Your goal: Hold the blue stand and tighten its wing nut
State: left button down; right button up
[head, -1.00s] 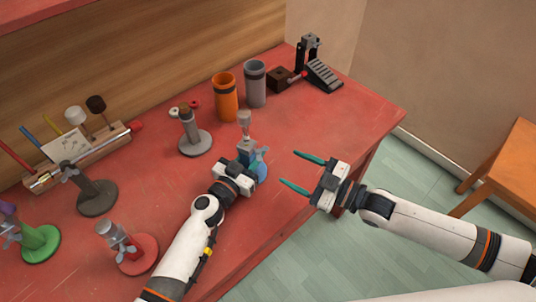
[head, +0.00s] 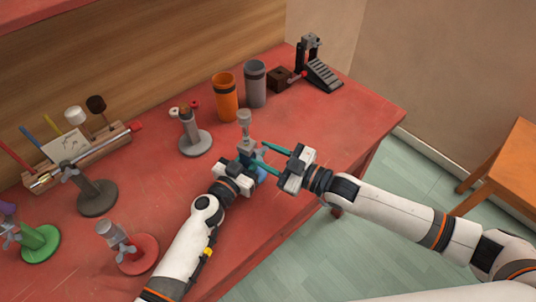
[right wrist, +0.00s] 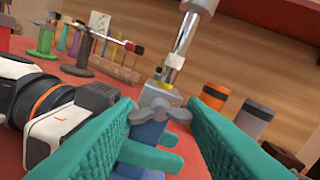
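The blue stand (right wrist: 148,131) stands upright near the table's front edge, with a grey collar and a metal rod on top. Its blue base (head: 263,175) shows partly in the head view. The grey wing nut (right wrist: 160,113) faces my right wrist camera. My left gripper (head: 245,160) is shut on the stand's post below the collar; its teal fingers show beside the post in the right wrist view. My right gripper (head: 259,153) is open, its fingers on either side of the wing nut, with gaps visible. In the head view the grippers largely hide the post.
A grey stand (head: 195,143), an orange cup (head: 226,100) and a grey cup (head: 256,86) stand behind. Red (head: 135,255), green (head: 40,243) and dark (head: 97,198) stands are at left. A wooden rack (head: 85,155) lies behind them. The right front tabletop is clear.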

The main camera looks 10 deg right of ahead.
jog(key=c, duration=0.4)
jog(key=shift+o, duration=0.2)
jog(key=m, duration=0.3)
jog(key=shift+m, duration=0.4)
jog(key=o, duration=1)
jog(key=v, duration=1.2)
